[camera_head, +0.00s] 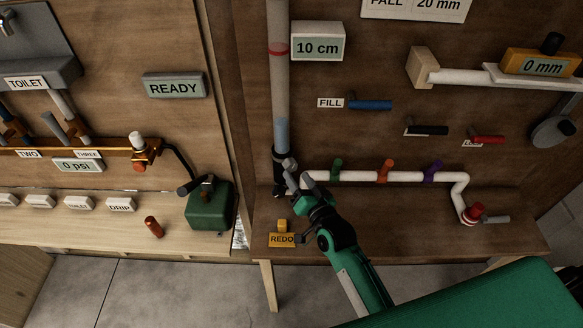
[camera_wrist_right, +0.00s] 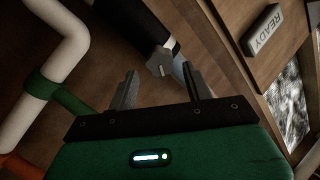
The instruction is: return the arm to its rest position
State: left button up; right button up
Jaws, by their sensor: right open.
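My right gripper (camera_head: 298,181) is in the lower middle of the head view, in front of the foot of the clear vertical pipe (camera_head: 280,110). Its two grey fingers are apart with nothing between them in the right wrist view (camera_wrist_right: 165,92). Just beyond the fingers there is a black fitting with a grey handle (camera_wrist_right: 162,62), also at the pipe's foot in the head view (camera_head: 283,160). I cannot tell whether a finger touches it. My right arm (camera_head: 350,265) reaches up from the lower right. My left gripper is not in view.
A white pipe (camera_head: 400,176) with green, orange and purple collars runs right of the gripper. A yellow REDO button block (camera_head: 282,239) stands on the ledge below it. A green box (camera_head: 209,206) is on the left bench. The grey floor (camera_head: 170,290) in front is clear.

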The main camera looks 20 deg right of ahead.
dwell(0.3)
jog(key=s+d+f+n+g+h, duration=0.15)
jog(key=s+g, duration=0.35)
jog(key=s, duration=0.5)
jog(key=s+d+f+n+g+h, duration=0.1)
jog(key=s+d+f+n+g, duration=0.2)
jog(key=s, duration=0.7)
jog(key=s+d+f+n+g+h, duration=0.1)
jog(key=s+d+n+g, duration=0.1)
jog(key=s+g, duration=0.6)
notch_tip(320, 180, down, 31)
jog(key=s+b, duration=0.1)
jog(key=s, duration=0.1)
jog(key=s+d+f+b, duration=0.1)
jog(key=s+d+f, duration=0.2)
jog(key=s+f, duration=1.6)
notch_tip(320, 180, down, 3)
jog(key=shift+s+d+g+b, duration=0.2)
jog(key=shift+s+g+b, duration=0.1)
jog(key=shift+b, duration=0.1)
